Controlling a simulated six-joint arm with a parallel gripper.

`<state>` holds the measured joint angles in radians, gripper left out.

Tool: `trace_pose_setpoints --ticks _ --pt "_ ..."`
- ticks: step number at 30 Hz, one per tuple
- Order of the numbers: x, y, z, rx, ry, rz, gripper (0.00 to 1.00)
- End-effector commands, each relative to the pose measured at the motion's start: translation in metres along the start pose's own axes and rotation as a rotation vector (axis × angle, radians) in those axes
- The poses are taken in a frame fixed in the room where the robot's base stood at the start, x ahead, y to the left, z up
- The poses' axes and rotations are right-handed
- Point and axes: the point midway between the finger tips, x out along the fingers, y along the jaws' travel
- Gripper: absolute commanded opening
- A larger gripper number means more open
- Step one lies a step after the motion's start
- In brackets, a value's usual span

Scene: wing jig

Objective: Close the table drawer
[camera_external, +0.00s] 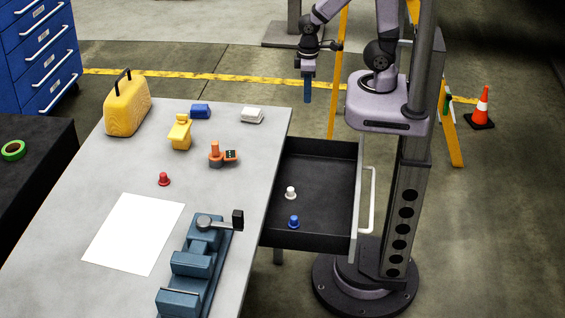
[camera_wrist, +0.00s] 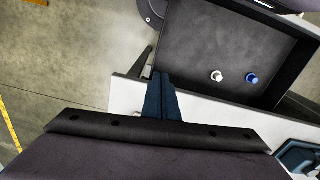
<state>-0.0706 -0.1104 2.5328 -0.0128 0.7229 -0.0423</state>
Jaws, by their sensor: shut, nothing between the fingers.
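The table drawer (camera_external: 318,178) is pulled out from the right side of the grey table (camera_external: 230,160). It is dark inside, with a white handle (camera_external: 368,200) on its right front. A white peg (camera_external: 291,193) and a blue peg (camera_external: 294,222) stand in it. The wrist view also shows the open drawer (camera_wrist: 205,45) with both pegs. My gripper (camera_external: 307,98) hangs above and behind the drawer's far end, apart from it, with blue fingers pointing down. The fingers (camera_wrist: 160,98) are together with nothing between them.
On the table are a yellow case (camera_external: 128,106), a yellow bottle (camera_external: 180,133), an orange tool (camera_external: 216,155), a red peg (camera_external: 164,180), white paper (camera_external: 134,234) and a blue vise (camera_external: 195,265). My column stands right of the drawer handle.

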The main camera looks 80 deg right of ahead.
Motion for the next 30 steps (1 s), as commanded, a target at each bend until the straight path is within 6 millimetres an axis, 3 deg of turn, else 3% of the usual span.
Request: trace_pose_setpoints --ticks 8,16,23,30 --pt "0.011 -0.074 -0.026 -0.541 -0.015 0.038 0.00" --pt "0.026 -0.180 -0.023 -1.193 -0.026 0.095 0.00" --pt "0.043 -0.274 0.018 -1.744 -0.030 0.155 0.00" --pt "0.065 -0.358 0.099 -2.312 -0.027 0.235 0.00"
